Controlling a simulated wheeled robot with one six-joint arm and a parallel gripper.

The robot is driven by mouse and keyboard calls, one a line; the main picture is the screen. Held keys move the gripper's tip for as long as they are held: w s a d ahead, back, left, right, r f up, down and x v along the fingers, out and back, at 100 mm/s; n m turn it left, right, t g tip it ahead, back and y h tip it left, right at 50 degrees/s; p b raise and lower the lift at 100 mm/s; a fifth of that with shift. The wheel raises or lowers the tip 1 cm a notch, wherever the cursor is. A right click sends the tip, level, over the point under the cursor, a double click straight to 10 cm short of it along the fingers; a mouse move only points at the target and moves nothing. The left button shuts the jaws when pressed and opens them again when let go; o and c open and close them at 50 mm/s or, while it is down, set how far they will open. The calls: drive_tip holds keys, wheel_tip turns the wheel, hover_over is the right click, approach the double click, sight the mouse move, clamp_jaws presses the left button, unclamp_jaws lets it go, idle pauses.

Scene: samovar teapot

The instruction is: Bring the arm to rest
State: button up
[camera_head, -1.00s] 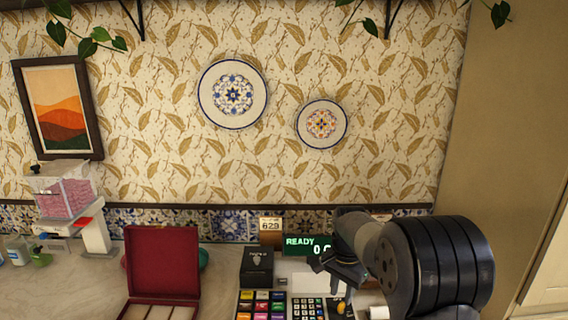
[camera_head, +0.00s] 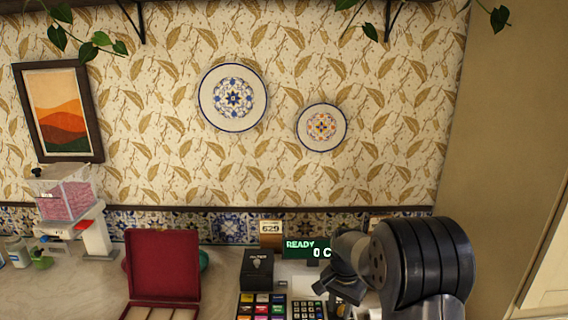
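My arm shows at the lower right of the head view, in front of the counter (camera_head: 60,293). My gripper (camera_head: 345,290) points downward over the right part of the counter, close in the picture to a keypad (camera_head: 305,309). Its fingers are small, dark and partly hidden by my own arm, so I cannot tell whether they are open or shut. I see nothing clearly held in it. No samovar or teapot shows in this view.
A till display (camera_head: 305,246) reads READY behind my gripper. A pink-filled dispenser (camera_head: 68,200) is at the far left. The wall bears two plates (camera_head: 232,97).

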drive_tip(key=n+p, duration=0.1)
drive_tip(key=n, duration=0.3)
drive_tip(key=shift+s+d, duration=0.1)
drive_tip(key=shift+d, duration=0.05)
drive_tip(key=n+p, duration=0.1)
drive_tip(key=n, duration=0.2)
drive_tip(key=shift+d+r, duration=0.1)
drive_tip(key=shift+r+n, duration=0.2)
drive_tip(key=shift+n, duration=0.1)
drive_tip(key=s+r+b, duration=0.2)
drive_tip(key=s+r, duration=0.1)
drive_tip(key=r, duration=0.7)
drive_tip(key=shift+s, duration=0.3)
